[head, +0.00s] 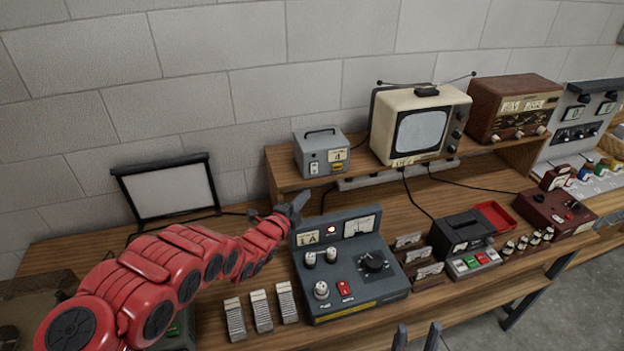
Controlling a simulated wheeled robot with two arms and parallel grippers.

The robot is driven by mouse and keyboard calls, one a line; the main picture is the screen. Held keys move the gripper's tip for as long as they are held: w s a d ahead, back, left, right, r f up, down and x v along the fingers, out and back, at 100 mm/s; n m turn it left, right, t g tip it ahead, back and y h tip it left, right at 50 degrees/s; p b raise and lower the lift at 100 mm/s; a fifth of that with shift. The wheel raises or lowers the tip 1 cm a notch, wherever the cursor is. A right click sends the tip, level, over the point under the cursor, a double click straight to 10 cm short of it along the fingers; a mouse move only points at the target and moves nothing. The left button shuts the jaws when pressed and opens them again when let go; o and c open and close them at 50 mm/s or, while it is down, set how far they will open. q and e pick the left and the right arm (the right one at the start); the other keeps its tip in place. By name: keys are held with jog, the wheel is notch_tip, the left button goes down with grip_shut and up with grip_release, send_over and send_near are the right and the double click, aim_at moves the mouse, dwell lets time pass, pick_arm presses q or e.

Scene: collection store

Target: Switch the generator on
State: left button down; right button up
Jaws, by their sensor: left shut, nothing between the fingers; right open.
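A blue-grey console (350,265) with two meters, several knobs and a large black dial stands on the bench; it looks like the generator, but I cannot read its label. I cannot tell the switch's position. My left gripper (298,205) is shut and empty at the console's upper left corner, well above and left of the red switch; I cannot tell whether it touches the casing. My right gripper (417,335) is open at the bottom edge, in front of the bench.
A small grey box (322,153) with a switch, a television (418,125) and a wooden radio (512,108) stand on the raised shelf (288,176). Ribbed blocks (262,311) lie left of the console. Card holders (410,241) and a black device (461,235) crowd its right side.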

pick_arm(q)
jog(key=shift+x, duration=1.2)
jog(key=b, duration=1.1)
send_near(318, 171)
jog(key=x, duration=0.5)
jog(key=shift+w+d+f, duration=0.15)
jog(key=shift+d+f, duration=0.15)
jog(key=shift+f, duration=0.1)
jog(key=shift+w+a+r+b, duration=0.1)
jog(key=shift+w+r+b, duration=0.1)
jog(key=shift+r+b, duration=0.1)
